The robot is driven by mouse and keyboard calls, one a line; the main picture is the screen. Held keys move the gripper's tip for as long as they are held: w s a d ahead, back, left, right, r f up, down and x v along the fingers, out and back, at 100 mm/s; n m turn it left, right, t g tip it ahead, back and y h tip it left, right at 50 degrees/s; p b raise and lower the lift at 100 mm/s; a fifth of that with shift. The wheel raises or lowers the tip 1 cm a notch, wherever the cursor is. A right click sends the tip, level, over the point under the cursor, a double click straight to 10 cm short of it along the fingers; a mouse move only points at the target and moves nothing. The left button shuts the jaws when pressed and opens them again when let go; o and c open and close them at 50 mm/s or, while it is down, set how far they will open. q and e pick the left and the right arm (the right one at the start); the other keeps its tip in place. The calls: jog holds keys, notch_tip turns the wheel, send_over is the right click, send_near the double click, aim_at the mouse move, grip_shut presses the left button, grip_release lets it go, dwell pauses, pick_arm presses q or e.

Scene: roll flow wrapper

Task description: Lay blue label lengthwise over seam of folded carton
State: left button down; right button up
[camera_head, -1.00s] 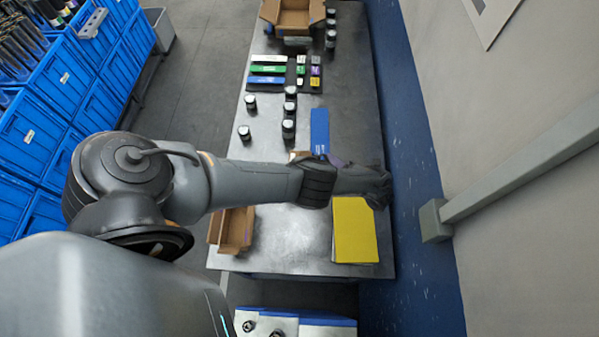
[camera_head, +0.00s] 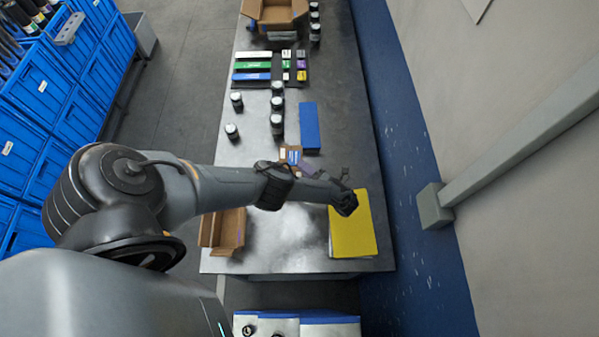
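A long blue strip, which looks like the blue label (camera_head: 251,76), lies nearest in a dark holder below green and white strips. An open brown carton (camera_head: 238,230) stands at the table's near left corner, and another open brown carton (camera_head: 274,14) stands at the far end. I cannot tell which is the folded carton, and no seam is clear. My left gripper (camera_head: 345,196) is over the far left part of a yellow stack, away from the blue strip. Its fingers are too small and dark to read. My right gripper is not in view.
A blue block (camera_head: 309,128) lies mid-table. Beside it are several dark jars (camera_head: 277,104) and small brown and purple items (camera_head: 307,168), partly behind my arm. The yellow stack (camera_head: 352,232) lies near right. A wall runs along the right. Bare table lies right of the holder.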

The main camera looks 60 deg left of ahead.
pick_arm(q)
jog(key=shift+s+a+f+b, duration=0.1)
jog(key=shift+a+f+b, duration=0.25)
jog(key=shift+a, duration=0.25)
jog(key=shift+s+a+f+b, duration=0.1)
jog(key=shift+a+f+b, duration=0.15)
jog(key=shift+a+f, duration=0.3)
notch_tip(320, 180, down, 4)
jog(key=b, duration=0.3)
jog(key=shift+r+b, duration=0.15)
jog(key=shift+b, duration=0.25)
jog(key=shift+f+b, duration=0.55)
jog(key=shift+f, duration=0.05)
jog(key=c, duration=1.4)
grip_release()
